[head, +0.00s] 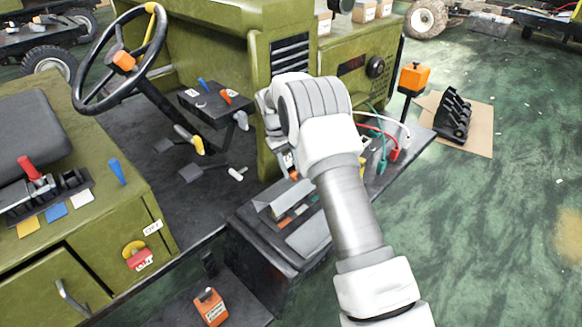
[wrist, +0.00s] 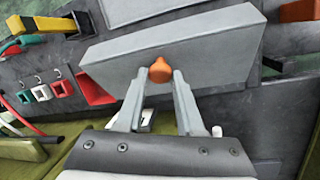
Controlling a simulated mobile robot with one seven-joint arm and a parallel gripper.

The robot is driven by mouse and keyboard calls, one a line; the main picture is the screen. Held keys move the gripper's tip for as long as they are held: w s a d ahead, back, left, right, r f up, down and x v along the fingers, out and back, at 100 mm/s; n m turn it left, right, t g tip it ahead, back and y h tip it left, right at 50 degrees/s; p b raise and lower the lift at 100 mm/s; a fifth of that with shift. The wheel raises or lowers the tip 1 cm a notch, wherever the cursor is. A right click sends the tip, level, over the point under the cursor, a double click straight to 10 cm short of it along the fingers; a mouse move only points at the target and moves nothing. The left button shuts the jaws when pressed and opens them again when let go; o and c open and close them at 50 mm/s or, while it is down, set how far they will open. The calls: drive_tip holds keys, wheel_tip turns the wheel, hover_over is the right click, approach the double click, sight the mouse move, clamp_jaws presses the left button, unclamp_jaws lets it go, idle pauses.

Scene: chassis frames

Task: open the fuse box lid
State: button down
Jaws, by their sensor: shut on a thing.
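In the wrist view, my gripper (wrist: 160,73) is shut on a small orange knob (wrist: 159,67), with one finger on each side of it. The knob is on the front of a long grey panel, which looks like the fuse box lid (wrist: 215,55). The panel looks slanted, but I cannot tell how far it is raised. A red piece (wrist: 95,90) shows beside its lower left edge.
Red, white and green cables with clips (head: 393,150) lie right of my wrist. A steering wheel (head: 120,60) and a lever box (head: 215,105) stand to the left. An orange block (head: 415,78) stands on a post behind right. Green floor is open at the right.

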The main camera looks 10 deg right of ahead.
drive_tip(key=c, duration=0.5)
unclamp_jaws()
drive_tip(key=shift+c, duration=0.2)
drive_tip(key=v, duration=1.7)
drive_tip(key=shift+r, duration=0.25)
